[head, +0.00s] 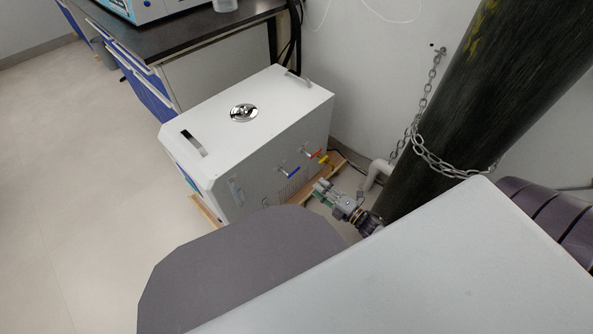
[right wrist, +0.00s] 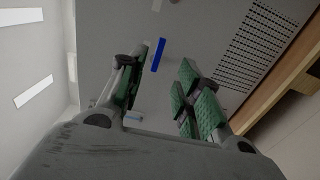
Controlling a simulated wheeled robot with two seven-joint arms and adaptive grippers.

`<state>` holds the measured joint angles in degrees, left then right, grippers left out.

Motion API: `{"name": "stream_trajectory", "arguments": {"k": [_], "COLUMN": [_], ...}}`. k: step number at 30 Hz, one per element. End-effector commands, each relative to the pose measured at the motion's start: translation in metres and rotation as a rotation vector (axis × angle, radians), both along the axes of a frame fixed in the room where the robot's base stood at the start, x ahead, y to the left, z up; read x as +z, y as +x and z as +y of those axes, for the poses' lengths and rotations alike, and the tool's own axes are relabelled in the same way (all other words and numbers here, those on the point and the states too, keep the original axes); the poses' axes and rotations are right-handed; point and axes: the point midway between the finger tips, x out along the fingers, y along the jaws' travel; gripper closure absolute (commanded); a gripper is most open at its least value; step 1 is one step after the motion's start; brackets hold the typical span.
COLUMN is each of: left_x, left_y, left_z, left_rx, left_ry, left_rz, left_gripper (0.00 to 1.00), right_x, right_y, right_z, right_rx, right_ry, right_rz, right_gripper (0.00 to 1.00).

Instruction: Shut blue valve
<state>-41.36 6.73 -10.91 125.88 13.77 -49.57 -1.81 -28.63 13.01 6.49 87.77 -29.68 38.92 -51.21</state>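The white distiller box (head: 270,120) stands on the floor in the middle of the head view. The blue valve (head: 289,172) is a short blue handle on its side panel. In the right wrist view the blue valve's handle (right wrist: 158,55) appears beyond the fingertips, in line with the gap between them and nearer the left finger. My right gripper (head: 322,188) is to the right of the blue valve in the head view, apart from the panel. The right wrist view shows its green-padded fingers (right wrist: 165,75) spread, with nothing clasped. My left gripper is out of view.
A red valve (head: 311,153) and a yellow valve (head: 323,159) sit right of the blue one. A dark gas cylinder (head: 470,90) with a chain (head: 430,160) stands at right. A vent grille (right wrist: 262,45) lies beside the valve. A black-topped bench (head: 180,38) is behind.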

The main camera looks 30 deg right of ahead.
Motion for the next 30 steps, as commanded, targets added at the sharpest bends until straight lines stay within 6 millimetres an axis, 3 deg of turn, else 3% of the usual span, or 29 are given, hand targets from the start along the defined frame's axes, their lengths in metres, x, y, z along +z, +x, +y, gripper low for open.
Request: {"name": "stream_trajectory", "arguments": {"k": [30], "left_x": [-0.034], "left_y": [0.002], "left_z": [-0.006], "left_rx": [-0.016], "left_ry": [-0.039], "left_rz": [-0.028], "left_gripper": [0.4], "right_x": [-0.001], "right_y": [0.105], "right_z": [0.036], "right_rx": [0.001], "right_ry": [-0.001], "right_rz": [0.0], "right_gripper": [0.66]}}
